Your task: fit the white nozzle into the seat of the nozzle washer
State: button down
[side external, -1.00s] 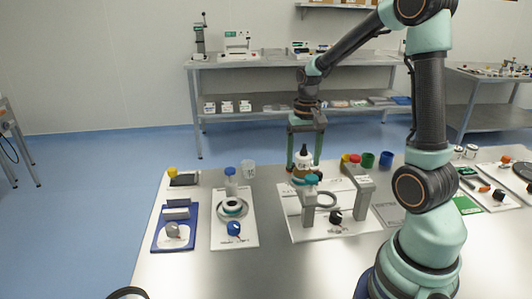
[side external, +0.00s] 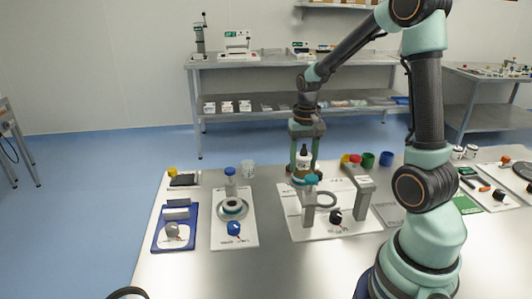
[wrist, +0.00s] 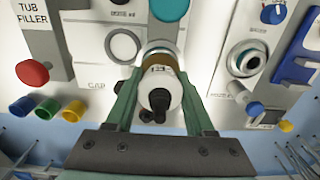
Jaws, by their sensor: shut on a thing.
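The white nozzle (wrist: 161,91), a white piece with a black tip, stands upright above a brown part (side external: 302,172) at the middle station; it also shows in the side view (side external: 304,159). My gripper (side external: 304,170) has come down over it, and its two green fingers are shut on its sides. In the wrist view, the fingers (wrist: 159,93) flank it. The nozzle washer looks to be the white plate (side external: 245,238) to the left, with a round ringed seat (side external: 233,207) and a blue knob. Its seat also shows at the right of the wrist view (wrist: 247,60). The nozzle's lower end is hidden.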

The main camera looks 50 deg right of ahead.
jog(key=shift+r, duration=4.15)
jog(key=w+a+f+n, duration=0.3)
jog(key=w+a, duration=0.4)
jog(key=w+a+f+n, duration=0.3)
jog(key=w+a, duration=0.3)
jog(key=a, duration=0.1)
jog(key=shift+w+f, duration=0.3)
jog(key=shift+w, duration=0.1)
jog(key=shift+d+f, duration=0.1)
jog(key=shift+f, duration=0.05)
jog(key=shift+f, duration=2.7)
jog(key=shift+f, duration=1.8)
